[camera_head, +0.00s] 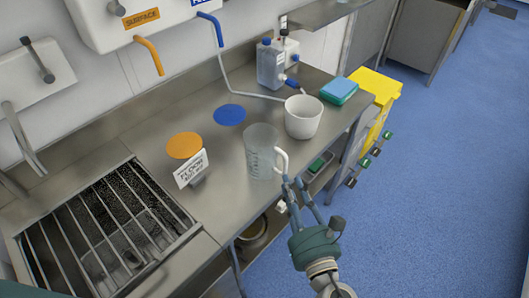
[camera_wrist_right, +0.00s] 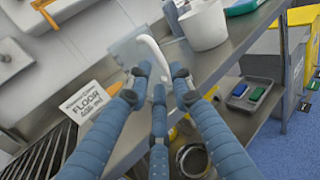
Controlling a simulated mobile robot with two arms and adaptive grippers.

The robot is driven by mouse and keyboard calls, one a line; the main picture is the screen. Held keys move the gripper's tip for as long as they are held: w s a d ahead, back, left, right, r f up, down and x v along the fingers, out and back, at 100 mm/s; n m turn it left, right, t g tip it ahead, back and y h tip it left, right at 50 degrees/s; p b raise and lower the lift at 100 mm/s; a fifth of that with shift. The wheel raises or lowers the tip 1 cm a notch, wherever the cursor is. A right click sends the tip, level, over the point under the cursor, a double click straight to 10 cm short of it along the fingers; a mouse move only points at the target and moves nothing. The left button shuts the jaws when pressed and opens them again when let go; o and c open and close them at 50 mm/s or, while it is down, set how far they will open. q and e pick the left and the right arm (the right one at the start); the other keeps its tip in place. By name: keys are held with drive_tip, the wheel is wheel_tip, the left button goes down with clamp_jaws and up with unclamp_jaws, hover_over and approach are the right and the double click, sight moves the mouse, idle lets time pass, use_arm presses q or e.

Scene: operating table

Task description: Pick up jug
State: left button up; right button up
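A clear measuring jug (camera_head: 261,150) with a white handle stands upright on the steel counter (camera_head: 222,205), near its front edge. The handle faces my right gripper (camera_head: 294,182). The gripper's fingertips are spread just in front of and below the handle. In the right wrist view the handle (camera_wrist_right: 154,56) shows between the fingertips (camera_wrist_right: 160,80), with gaps visible on both sides. I cannot tell whether any finger touches it. The gripper is open and holds nothing. My left gripper is not in view.
A white bucket (camera_head: 303,117) stands close behind the jug. A "FLOOR" sign (camera_head: 191,169) and an orange disc (camera_head: 185,145) are to its left, with a blue disc (camera_head: 229,115) behind. A barred sink (camera_head: 110,225) is at left. A small tray (camera_head: 318,166) sits below the counter.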

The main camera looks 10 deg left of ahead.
sight(284, 168)
drive_tip(key=shift+x, duration=0.85)
drive_tip(key=p+x, duration=0.1)
drive_tip(key=x, duration=0.4)
drive_tip(key=shift+w+f, duration=0.15)
clamp_jaws()
